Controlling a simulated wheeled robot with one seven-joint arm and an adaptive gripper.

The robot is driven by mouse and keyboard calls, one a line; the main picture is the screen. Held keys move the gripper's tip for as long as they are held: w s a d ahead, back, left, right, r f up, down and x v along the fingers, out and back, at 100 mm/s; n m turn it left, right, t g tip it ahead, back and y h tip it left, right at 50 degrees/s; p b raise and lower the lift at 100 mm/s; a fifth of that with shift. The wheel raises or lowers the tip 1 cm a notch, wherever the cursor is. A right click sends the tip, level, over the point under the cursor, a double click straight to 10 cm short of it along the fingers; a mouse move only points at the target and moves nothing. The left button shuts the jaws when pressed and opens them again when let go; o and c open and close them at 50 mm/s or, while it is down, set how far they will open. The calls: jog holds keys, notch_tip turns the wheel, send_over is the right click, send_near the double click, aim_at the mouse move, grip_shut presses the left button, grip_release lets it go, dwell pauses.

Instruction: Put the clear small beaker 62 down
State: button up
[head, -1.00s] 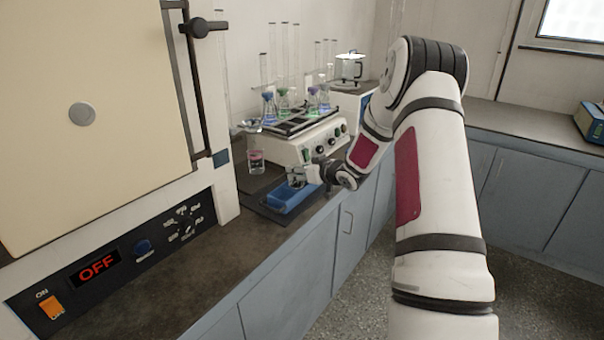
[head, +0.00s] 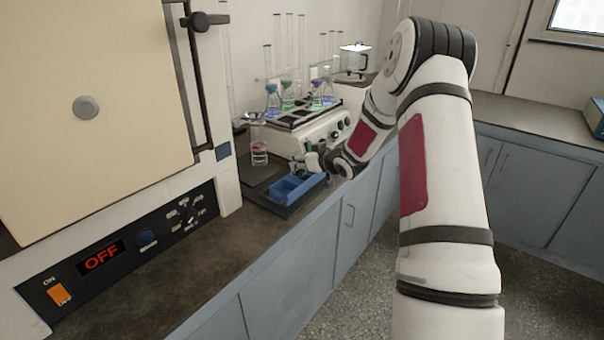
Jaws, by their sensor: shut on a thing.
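My gripper (head: 299,166) is small in the head view, at the end of my arm over the back of a blue compartmented tray (head: 283,195). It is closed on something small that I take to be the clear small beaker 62. The beaker's outline is too small and transparent to make out against the shaker and the fingers. I cannot tell whether it touches the tray or hangs above it.
A clear vessel with pink liquid (head: 259,154) stands left of my gripper. Behind is a white shaker (head: 318,138) carrying several coloured flasks. A large oven (head: 110,110) fills the left. The dark counter (head: 215,265) in front is bare.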

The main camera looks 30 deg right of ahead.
aim_at(303, 171)
jog(key=shift+f, duration=2.2)
jog(key=shift+f, duration=0.2)
jog(key=o, duration=1.1)
